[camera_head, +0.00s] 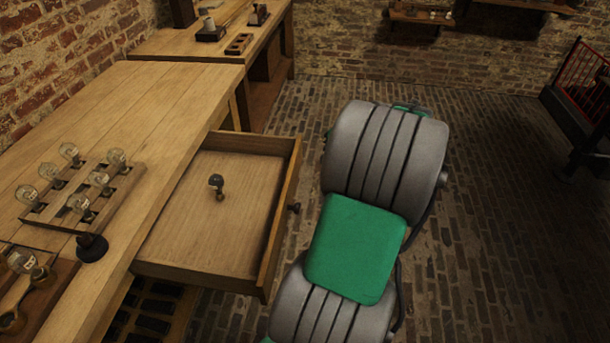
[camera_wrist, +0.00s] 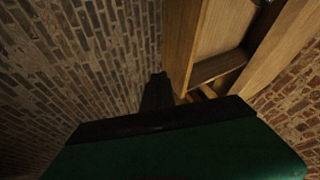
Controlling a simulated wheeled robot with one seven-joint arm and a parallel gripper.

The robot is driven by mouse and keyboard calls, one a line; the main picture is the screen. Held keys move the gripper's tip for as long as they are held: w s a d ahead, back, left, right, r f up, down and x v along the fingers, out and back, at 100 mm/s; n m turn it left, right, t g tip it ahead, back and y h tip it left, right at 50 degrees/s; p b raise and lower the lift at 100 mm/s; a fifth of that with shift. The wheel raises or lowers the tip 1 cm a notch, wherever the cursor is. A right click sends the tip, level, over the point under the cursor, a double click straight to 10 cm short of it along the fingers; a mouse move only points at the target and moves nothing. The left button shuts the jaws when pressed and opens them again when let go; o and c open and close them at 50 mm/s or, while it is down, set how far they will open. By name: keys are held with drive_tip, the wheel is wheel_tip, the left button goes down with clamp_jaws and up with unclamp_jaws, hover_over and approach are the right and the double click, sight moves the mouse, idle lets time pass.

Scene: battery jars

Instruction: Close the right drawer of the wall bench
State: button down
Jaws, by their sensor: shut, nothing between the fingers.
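The wooden drawer (camera_head: 205,225) of the wall bench (camera_head: 165,95) is pulled well out, and its inside shows. A dark round knob (camera_head: 294,207) sits on its front panel. My arm stands to the right of the drawer front, with a gap of floor between in the head view. My gripper is hidden behind the arm there. In the wrist view my gripper (camera_wrist: 157,84) shows as a dark, narrow pair of fingers, shut and empty. The drawer (camera_wrist: 183,45) shows there just right of the fingertips; I cannot tell whether they touch it.
A small dark-topped object (camera_head: 217,185) lies in the drawer. A wooden rack (camera_head: 65,215) with several glass jars and a dark round-based item (camera_head: 92,248) stand on the bench. A second bench (camera_head: 215,45) is behind. The brick floor (camera_head: 480,230) to the right is clear.

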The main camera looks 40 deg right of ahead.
drive_tip(key=d, duration=0.2)
drive_tip(key=b, duration=0.1)
approach(298, 170)
wheel_tip(298, 170, down, 4)
drive_tip(key=s+d, duration=0.1)
drive_tip(key=d, duration=0.1)
drive_tip(key=w+a, duration=0.2)
drive_tip(key=w, duration=0.1)
drive_tip(key=shift+w, duration=0.3)
drive_tip(key=shift+w, duration=0.1)
